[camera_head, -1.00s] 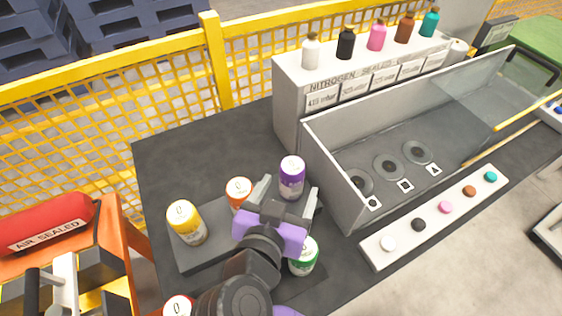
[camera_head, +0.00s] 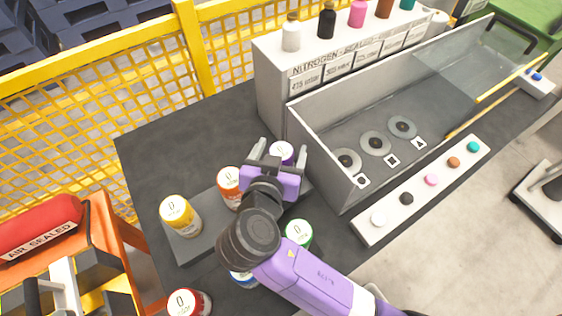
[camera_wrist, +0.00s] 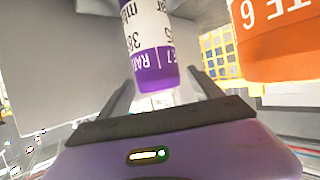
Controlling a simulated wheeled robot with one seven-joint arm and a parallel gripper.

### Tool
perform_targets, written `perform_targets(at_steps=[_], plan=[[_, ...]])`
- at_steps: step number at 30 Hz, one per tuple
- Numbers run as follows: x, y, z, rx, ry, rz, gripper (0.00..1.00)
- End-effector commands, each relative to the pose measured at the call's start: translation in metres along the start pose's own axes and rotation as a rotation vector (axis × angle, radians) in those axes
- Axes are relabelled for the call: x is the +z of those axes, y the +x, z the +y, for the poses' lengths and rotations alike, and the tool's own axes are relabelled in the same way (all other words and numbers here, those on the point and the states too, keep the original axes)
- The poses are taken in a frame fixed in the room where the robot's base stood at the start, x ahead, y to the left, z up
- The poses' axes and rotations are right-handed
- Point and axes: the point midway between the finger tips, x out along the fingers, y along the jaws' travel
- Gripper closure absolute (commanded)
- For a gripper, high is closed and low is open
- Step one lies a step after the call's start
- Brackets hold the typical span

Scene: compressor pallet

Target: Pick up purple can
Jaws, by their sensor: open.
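The purple can (camera_head: 281,152) stands at the right end of a low dark block, mostly hidden by my gripper in the head view. In the wrist view the purple can (camera_wrist: 150,50), with a white label band, shows ahead and between the finger lines. My gripper (camera_head: 280,147) is open, with its two fingers at either side of the can in the head view. In the wrist view the open fingers (camera_wrist: 163,88) point toward the can's purple end. I cannot tell whether either finger touches it.
The orange can (camera_head: 229,186) is close on the left. The yellow can (camera_head: 180,215), green can (camera_head: 299,233) and red can (camera_head: 189,304) stand nearby. A grey open bin (camera_head: 330,185) is close on the right. Coloured bottles stand on the white box (camera_head: 275,85).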

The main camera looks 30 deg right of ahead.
Motion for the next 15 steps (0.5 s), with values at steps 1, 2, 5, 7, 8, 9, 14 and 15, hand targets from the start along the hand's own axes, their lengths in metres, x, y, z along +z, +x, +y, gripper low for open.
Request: perform_targets(at_steps=[1, 2, 5, 7, 8, 9, 14, 15], plan=[[0.0001, 0.0, -0.0001, 0.0, 0.0, 0.0, 0.25], [0.0001, 0.0, -0.0001, 0.0, 0.0, 0.0, 0.25], [0.0002, -0.0002, -0.0001, 0.0, 0.0, 0.0, 0.33], [0.0001, -0.0003, -0.0001, 0.0, 0.0, 0.0, 0.47], [0.0001, -0.0003, -0.0001, 0.0, 0.0, 0.0, 0.53], [0.0001, -0.0003, -0.0001, 0.0, 0.0, 0.0, 0.61], [0.0001, -0.0004, -0.0001, 0.0, 0.0, 0.0, 0.92], [0.0001, -0.0005, -0.0001, 0.0, 0.0, 0.0, 1.0]])
